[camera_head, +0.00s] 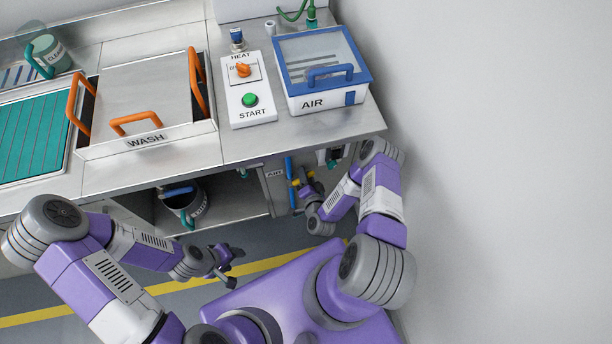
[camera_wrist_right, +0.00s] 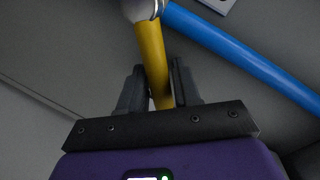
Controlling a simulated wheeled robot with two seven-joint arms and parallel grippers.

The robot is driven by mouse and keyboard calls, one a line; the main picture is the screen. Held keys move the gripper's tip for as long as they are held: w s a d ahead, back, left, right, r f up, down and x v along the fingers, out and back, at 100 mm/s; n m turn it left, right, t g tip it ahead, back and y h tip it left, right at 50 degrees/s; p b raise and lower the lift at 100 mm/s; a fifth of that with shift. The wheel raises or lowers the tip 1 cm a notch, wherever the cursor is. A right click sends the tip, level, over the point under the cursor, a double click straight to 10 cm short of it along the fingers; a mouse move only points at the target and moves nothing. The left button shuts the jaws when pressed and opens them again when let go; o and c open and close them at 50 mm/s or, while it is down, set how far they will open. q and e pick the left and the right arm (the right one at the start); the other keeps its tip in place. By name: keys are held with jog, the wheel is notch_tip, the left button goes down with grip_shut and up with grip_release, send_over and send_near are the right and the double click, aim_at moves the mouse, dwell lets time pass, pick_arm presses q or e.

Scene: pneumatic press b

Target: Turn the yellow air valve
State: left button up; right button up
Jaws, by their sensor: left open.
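The yellow air valve (camera_head: 296,182) is a small yellow handle below the counter edge, beside a blue pipe. In the right wrist view the yellow valve handle (camera_wrist_right: 152,55) points down from a round grey fitting (camera_wrist_right: 140,8) and runs between my fingers. My left gripper (camera_head: 228,266) is open and empty, low in front of the cabinet.
A blue pipe (camera_wrist_right: 245,58) runs close to the right of the handle. The AIR box (camera_head: 327,100), START panel (camera_head: 249,115) and WASH station (camera_head: 146,139) stand on the counter above. A bucket (camera_head: 186,200) sits on the shelf below. A wall (camera_head: 490,150) bounds the right side.

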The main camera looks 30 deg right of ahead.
grip_shut()
jog(key=n+p, duration=0.1)
jog(key=a+r+n+p, duration=0.1)
jog(key=p, duration=0.1)
jog(key=shift+w+a+r+h, duration=0.1)
jog(key=shift+a+r+h, duration=0.05)
jog(key=shift+r+h, duration=0.2)
jog(key=shift+w+a+n+h+p, duration=0.1)
jog(key=shift+a+n+h+p, duration=0.2)
jog(key=shift+n+p, duration=0.3)
jog(key=shift+o, duration=0.4)
grip_release()
